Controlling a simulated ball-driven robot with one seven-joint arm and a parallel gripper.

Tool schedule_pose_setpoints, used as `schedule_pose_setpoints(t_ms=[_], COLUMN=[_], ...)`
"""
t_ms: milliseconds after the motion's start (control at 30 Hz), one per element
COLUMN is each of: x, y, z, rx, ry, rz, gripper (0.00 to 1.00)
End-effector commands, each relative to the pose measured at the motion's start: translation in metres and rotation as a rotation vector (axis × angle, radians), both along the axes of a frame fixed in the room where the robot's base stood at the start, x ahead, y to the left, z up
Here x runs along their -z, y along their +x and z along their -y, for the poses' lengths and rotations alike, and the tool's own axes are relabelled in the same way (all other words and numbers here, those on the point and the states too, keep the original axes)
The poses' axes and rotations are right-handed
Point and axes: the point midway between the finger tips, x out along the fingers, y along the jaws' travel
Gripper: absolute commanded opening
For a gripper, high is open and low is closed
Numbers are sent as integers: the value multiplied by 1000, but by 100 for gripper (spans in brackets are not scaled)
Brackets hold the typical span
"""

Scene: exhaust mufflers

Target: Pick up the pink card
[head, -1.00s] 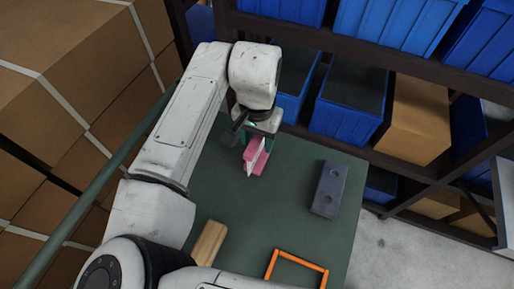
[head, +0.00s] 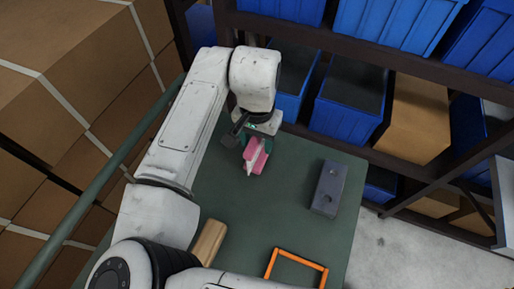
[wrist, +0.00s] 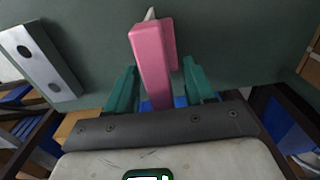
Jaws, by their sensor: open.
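The pink card (head: 262,160) stands upright on the green tabletop, with a thin white piece beside it, under my gripper in the head view. In the wrist view the pink card (wrist: 151,55) looks like a thick pink slab with a second pink part at its right and a white tip behind. My gripper (wrist: 160,66) is open, its two green fingers on either side of the slab with visible gaps. In the head view my gripper (head: 258,139) is right above and around the card; its fingertips are partly hidden.
A grey block with holes (head: 328,188) lies to the right. A tan wooden block (head: 209,242) and an orange frame (head: 297,257) lie nearer on the green table (head: 285,215). Shelves with blue bins (head: 352,97) stand behind; stacked cartons (head: 75,75) are at the left.

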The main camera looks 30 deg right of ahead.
Motion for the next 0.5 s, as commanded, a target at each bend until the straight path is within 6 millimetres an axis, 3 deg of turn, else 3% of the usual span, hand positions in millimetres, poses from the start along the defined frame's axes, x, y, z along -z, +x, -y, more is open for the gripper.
schedule_pose_setpoints(t_ms=[100, 500], x=[0, 0], y=[0, 0], z=[0, 0], rx=[0, 0], ry=[0, 0], rz=[0, 0], gripper=[51, 13])
